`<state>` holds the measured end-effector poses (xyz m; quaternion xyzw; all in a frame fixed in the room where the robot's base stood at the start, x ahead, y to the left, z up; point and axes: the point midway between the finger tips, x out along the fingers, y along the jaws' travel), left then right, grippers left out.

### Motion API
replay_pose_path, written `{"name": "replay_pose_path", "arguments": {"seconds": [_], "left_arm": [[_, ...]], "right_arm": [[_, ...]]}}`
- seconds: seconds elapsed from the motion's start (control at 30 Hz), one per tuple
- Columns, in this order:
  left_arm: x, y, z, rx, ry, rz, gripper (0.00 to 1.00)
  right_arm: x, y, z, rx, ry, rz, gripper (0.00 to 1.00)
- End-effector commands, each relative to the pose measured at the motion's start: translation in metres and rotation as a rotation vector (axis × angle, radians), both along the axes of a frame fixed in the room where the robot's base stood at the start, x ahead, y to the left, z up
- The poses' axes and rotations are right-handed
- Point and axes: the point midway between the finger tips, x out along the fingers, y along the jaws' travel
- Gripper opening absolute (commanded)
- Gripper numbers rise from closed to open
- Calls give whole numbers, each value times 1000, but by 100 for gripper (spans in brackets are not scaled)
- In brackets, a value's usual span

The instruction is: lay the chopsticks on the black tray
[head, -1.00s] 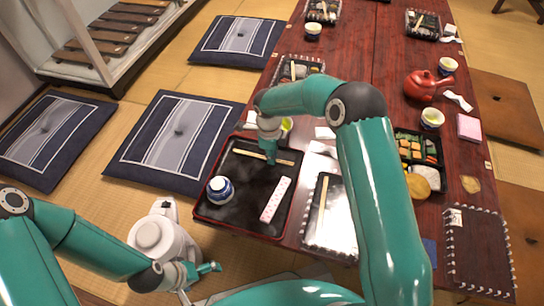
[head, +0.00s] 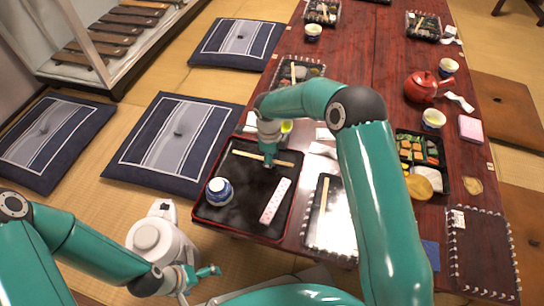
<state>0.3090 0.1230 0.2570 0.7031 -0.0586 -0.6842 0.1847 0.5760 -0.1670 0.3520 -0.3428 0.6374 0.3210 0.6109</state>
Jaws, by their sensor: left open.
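The black tray (head: 240,219) with a red rim lies at the table's left edge. Pale chopsticks (head: 246,154) lie across its far part, roughly left to right. My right gripper (head: 269,164) points down over the middle of the chopsticks and hides a small part of them. Its fingers are too small and dark to show whether they grip the chopsticks or only touch them. My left gripper (head: 205,275) is open and empty, off the table in front of the tray.
A blue-and-white cup (head: 219,191) and a pink-dotted white strip (head: 275,201) are on the tray. A bento box (head: 417,150) and red teapot (head: 421,88) stand farther right. My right arm crosses the table.

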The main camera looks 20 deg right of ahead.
Motion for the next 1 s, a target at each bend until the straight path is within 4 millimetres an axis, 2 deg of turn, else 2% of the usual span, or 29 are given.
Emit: {"name": "replay_pose_path", "arguments": {"seconds": [0.07, 0.67, 0.83, 1.0], "left_arm": [[0, 0, -1, 0, 0, 0, 100], [0, 0, 6, 0, 0, 0, 100], [0, 0, 20, 0, 0, 0, 100], [0, 0, 34, 0, 0, 0, 100]], "right_arm": [[-3, 1, -6, 1, 10, 3, 36], [-3, 2, 4, 0, 9, 4, 36], [-1, 2, 23, 0, 5, 3, 36], [0, 4, 61, 0, 3, 3, 36]]}}
